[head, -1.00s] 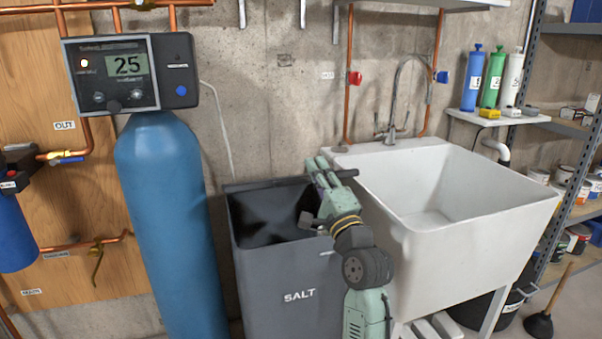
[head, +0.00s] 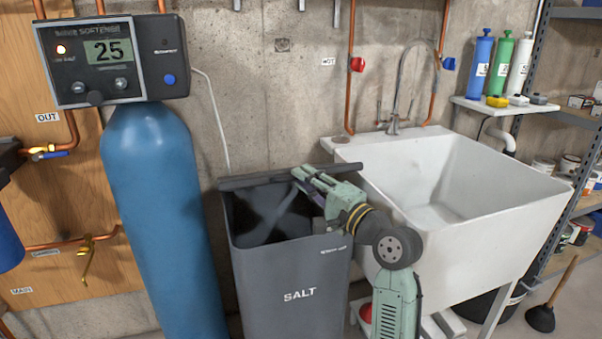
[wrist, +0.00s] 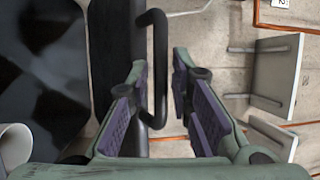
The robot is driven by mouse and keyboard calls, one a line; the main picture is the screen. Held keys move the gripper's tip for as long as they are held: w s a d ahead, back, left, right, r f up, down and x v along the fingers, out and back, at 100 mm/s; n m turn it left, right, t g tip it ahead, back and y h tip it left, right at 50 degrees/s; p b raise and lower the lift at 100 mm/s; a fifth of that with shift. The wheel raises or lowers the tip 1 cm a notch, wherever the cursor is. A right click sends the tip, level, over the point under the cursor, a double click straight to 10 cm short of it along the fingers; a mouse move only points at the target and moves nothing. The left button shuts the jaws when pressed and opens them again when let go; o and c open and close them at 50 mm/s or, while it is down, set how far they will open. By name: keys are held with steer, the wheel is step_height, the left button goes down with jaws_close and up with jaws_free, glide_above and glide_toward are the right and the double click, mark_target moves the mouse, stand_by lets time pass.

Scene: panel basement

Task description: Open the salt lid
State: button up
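The grey salt bin (head: 290,290), marked SALT, stands between a blue tank and a white sink. Its top is open and its dark inside shows. The lid (head: 250,181) is raised at the back of the bin and shows nearly edge-on as a dark bar. My gripper (head: 299,180) reaches over the bin from the right, close in front of the lid. In the wrist view, a black bar handle (wrist: 160,28) on the lid's dark edge (wrist: 113,50) passes between the open fingers (wrist: 160,62). I see no clear grip on it.
The blue tank (head: 160,210) stands close on the left of the bin. The white sink (head: 480,255) stands close on the right, with its tap (head: 393,120) behind. A concrete wall (head: 270,90) rises behind the bin.

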steer(key=shift+x, duration=0.95)
steer(key=shift+c, duration=0.2)
jaws_close()
